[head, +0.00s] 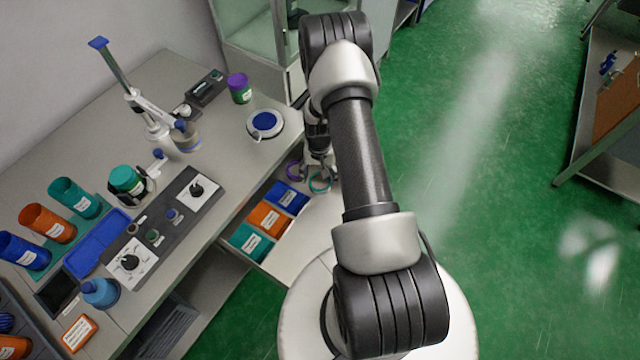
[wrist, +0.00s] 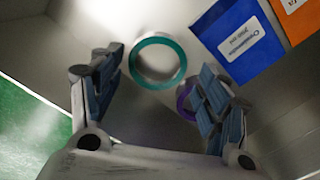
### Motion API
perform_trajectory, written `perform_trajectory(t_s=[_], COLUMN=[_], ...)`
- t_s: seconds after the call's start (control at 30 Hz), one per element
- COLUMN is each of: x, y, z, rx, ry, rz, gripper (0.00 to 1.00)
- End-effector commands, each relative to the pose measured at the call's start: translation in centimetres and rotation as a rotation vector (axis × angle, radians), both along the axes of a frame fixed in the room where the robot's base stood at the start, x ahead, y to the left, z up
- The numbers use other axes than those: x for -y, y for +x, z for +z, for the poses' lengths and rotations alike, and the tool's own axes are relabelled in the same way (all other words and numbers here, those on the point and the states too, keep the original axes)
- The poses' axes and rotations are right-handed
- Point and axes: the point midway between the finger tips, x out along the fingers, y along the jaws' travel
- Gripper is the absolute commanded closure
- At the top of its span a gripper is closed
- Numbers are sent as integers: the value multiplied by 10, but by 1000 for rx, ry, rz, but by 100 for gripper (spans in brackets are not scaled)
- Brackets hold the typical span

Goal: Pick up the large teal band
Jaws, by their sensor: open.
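The large teal band (wrist: 136,64) is a ring lying on the bare floor of an open drawer. In the wrist view it sits ahead of my gripper (wrist: 160,92), roughly between the lines of the two fingers. My gripper is open and empty, with the fingers spread apart. A purple band (wrist: 181,103) lies beside the teal one, partly hidden by the right finger. In the head view the teal band (head: 320,183) shows just below my gripper (head: 318,150), and the purple band (head: 293,170) is to its left.
The drawer (head: 300,248) also holds blue (head: 287,197), orange (head: 269,218) and teal (head: 250,242) labelled boxes. Drawer walls (wrist: 50,95) stand close around my gripper. The bench (head: 190,240) beside it carries colored cups, a device and a blue-lidded dish (head: 265,122).

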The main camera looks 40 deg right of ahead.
Motion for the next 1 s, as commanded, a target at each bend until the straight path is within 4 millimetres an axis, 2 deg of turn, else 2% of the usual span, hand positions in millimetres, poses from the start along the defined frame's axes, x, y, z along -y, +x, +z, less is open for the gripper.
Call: perform_trajectory(t_s=[0.2,0.33,0.57,0.73,1.0], x=[1,1,1,1,1], y=[-2,-2,-2,-2,-2], z=[-35,-49,-48,-48,-48], rx=[-3,-3,-1,-2,-1], ry=[1,1,1,1,1], rz=[0,0,0,0,0], gripper=[31,31,31,43,43])
